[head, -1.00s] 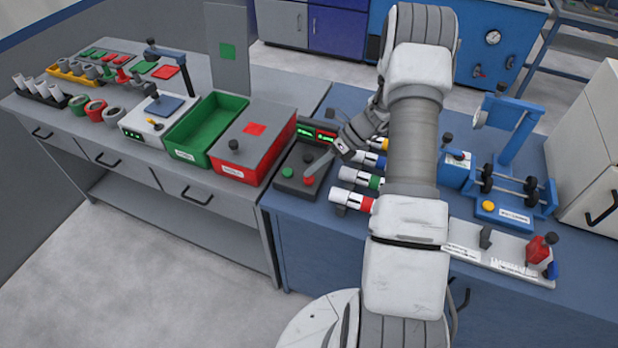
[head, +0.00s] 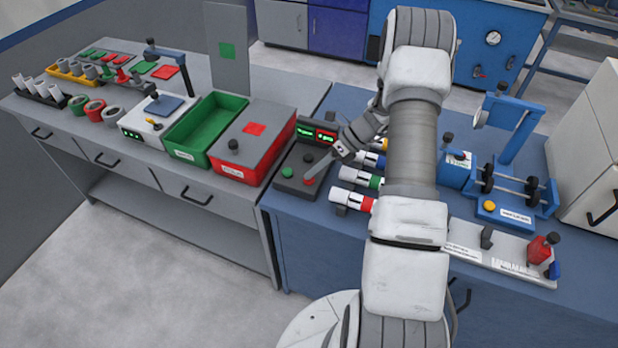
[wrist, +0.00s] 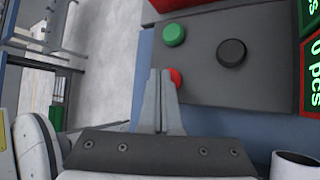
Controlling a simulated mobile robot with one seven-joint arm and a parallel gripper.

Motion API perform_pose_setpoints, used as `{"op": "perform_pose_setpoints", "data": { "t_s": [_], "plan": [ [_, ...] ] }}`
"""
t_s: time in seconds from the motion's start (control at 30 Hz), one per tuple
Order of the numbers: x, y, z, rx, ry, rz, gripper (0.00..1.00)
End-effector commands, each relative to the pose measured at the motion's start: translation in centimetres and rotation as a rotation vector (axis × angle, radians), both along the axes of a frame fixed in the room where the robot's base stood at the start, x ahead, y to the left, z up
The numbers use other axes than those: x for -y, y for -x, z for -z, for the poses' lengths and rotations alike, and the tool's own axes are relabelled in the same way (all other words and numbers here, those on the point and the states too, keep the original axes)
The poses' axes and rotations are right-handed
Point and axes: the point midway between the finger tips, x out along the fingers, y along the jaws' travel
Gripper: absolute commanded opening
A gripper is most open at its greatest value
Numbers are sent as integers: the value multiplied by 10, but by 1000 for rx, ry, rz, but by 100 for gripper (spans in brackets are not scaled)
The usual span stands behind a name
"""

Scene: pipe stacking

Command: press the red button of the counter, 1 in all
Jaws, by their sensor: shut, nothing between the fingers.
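The counter (head: 293,188) is a dark grey box near the left edge of the blue bench. It has a green button (head: 287,172), a red button (head: 309,182) and a black knob (head: 308,157). My gripper (head: 312,178) is shut and empty, with its fingertips at the red button. In the wrist view, the fingertips (wrist: 161,74) partly hide the red button (wrist: 177,78). The green button (wrist: 174,35) and the black knob (wrist: 232,52) lie beyond them. I cannot tell whether the fingertips touch the red button or whether it is pushed in.
A red box (head: 250,150) stands close to the left of the counter. White pipes with coloured bands (head: 352,201) lie on the right, close to my gripper. The counter's displays (head: 316,134) are at its back; one reads "0 pcs" in the wrist view (wrist: 313,48).

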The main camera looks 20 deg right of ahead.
Motion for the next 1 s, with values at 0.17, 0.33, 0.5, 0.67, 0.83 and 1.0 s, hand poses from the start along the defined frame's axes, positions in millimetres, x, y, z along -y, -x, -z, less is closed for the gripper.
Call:
{"op": "perform_pose_setpoints", "data": {
  "t_s": [0.17, 0.33, 0.5, 0.67, 0.83, 1.0],
  "plan": [
    [0, 0, 3, 0, 0, 0, 0],
    [0, 0, 4, 0, 0, 0, 0],
    [0, 0, 4, -1, 1, -1, 0],
    [0, 0, 0, -1, 1, -1, 0],
    [0, 0, -10, -1, 1, -1, 0],
    [0, 0, -15, -1, 1, -1, 0]
  ]
}}
